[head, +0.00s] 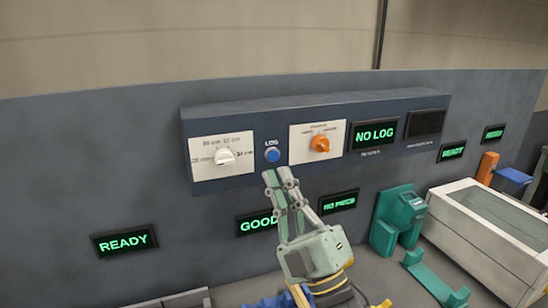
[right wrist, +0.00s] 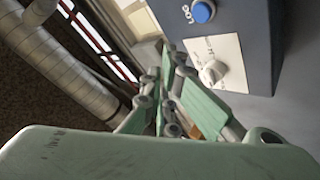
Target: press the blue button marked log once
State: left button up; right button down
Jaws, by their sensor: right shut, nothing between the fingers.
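The blue button (head: 272,155) with the label LOG above it sits on the front of a dark panel box (head: 240,113), between a white knob (head: 225,157) and an orange knob (head: 319,144). My right gripper (head: 277,179) is shut and empty, with its fingertips just below the button in the head view. Whether they touch the panel cannot be told. In the right wrist view the blue button (right wrist: 203,11) shows at the top, beyond the fingers (right wrist: 167,50), with clear space between in the picture. The left gripper is not in view.
A display reading NO LOG (head: 374,134) is right of the orange knob. Lower displays read READY (head: 124,241), GOOD and NO PECS. A green fixture (head: 397,216) and a white bin-like unit (head: 490,235) stand at the right.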

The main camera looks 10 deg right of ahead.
aim_at(273, 156)
jog(key=shift+w+a+b, duration=0.2)
jog(key=shift+w+a, duration=0.05)
jog(key=shift+w, duration=1.05)
jog(key=shift+w+a+b, duration=0.2)
jog(key=shift+w+a, duration=0.05)
jog(key=shift+w, duration=1.05)
jog(key=shift+w+a, duration=0.1)
jog(key=shift+w, duration=0.3)
jog(key=shift+w, duration=0.35)
jog(key=shift+s, duration=0.8)
